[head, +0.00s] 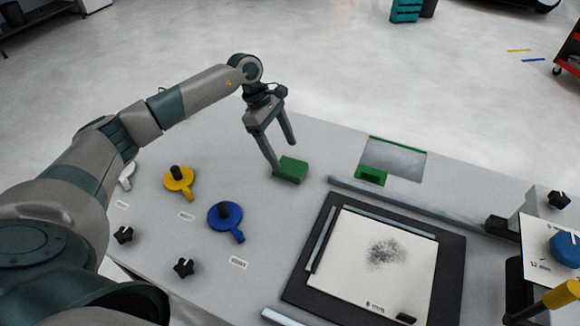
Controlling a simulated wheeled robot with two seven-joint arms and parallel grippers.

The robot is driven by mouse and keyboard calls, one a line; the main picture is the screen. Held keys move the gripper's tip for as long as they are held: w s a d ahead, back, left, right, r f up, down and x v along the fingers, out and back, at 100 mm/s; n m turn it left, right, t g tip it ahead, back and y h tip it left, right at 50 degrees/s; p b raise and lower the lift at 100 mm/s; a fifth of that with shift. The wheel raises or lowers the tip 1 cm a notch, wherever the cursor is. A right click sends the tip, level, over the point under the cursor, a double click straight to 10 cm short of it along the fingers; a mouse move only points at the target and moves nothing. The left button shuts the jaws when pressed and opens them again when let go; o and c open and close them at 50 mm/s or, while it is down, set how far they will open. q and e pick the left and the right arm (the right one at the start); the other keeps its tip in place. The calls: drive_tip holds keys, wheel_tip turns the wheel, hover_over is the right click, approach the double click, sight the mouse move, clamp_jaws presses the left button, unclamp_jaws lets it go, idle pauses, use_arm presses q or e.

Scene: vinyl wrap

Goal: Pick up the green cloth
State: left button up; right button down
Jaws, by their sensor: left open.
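A small green block-like piece (291,169), which looks like the green cloth, lies on the grey table just below my left gripper. My left gripper (283,156) points down at it with its two fingers spread. One fingertip is close to the left side of the green piece, and the other ends above its far edge. I cannot tell whether either finger touches it. Nothing is held between the fingers. My right gripper is not in view.
A grey panel with green edging (398,160) lies to the right of the cloth. A black-framed board (450,262) holds a smudged white sheet (350,240). Yellow (179,180) and blue (222,217) knobbed pieces sit left. A grey bar (400,203) runs behind the board.

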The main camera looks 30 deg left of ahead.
sight(289, 166)
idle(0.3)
use_arm(q)
drive_tip(key=shift+s+d+f+p, duration=0.2)
drive_tip(key=shift+d+f+p, duration=0.3)
drive_tip(key=shift+f+p, duration=0.45)
drive_tip(key=shift+p+x, duration=0.65)
drive_tip(key=shift+x, duration=0.25)
drive_tip(key=shift+d+f, duration=0.2)
drive_tip(key=shift+f, duration=0.4)
drive_tip(key=shift+c, duration=0.6)
drive_tip(key=c, duration=1)
